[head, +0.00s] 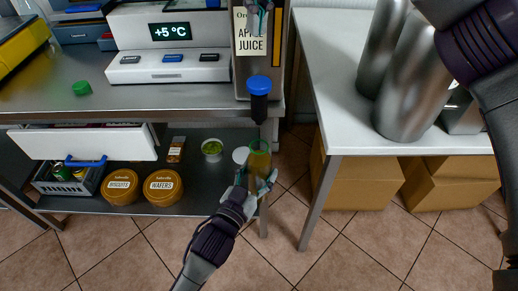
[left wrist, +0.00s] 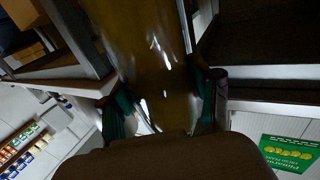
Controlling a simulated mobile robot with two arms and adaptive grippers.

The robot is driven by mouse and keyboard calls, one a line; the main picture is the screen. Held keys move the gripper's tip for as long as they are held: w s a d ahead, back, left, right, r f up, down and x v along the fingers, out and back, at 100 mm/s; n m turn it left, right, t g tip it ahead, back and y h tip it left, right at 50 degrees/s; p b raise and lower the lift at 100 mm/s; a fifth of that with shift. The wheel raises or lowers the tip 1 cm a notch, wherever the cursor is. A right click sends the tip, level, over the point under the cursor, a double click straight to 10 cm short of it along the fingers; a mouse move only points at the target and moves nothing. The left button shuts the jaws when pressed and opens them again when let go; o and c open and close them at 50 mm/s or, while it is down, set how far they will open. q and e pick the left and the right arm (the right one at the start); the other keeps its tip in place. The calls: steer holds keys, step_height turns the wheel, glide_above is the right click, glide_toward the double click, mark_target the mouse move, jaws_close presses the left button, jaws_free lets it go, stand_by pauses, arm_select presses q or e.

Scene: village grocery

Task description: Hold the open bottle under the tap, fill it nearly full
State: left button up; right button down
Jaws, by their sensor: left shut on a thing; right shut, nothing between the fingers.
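A clear bottle (head: 260,158) with amber liquid stands upright below the tap (head: 259,106), which has a blue top and a black spout. A gap shows between spout and bottle. My left gripper (head: 256,184) is shut around the bottle's lower part. In the left wrist view the bottle (left wrist: 155,60) looks amber between the two teal-padded fingers (left wrist: 165,112); its exact liquid level is unclear. The apple juice dispenser (head: 241,75) stands behind the tap. My right gripper (head: 260,6) is shut and empty at the dispenser's upper front, partly cut off by the picture's top edge.
A green cap (head: 82,88) lies on the steel counter (head: 40,92). A white table (head: 335,85) with steel containers (head: 415,90) stands right.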

arm_select(q)
steer(key=s+p, duration=0.1)
steer(key=s, duration=0.6)
steer(key=shift+p, duration=0.4)
steer(key=shift+r, duration=0.1)
stand_by(0.4)
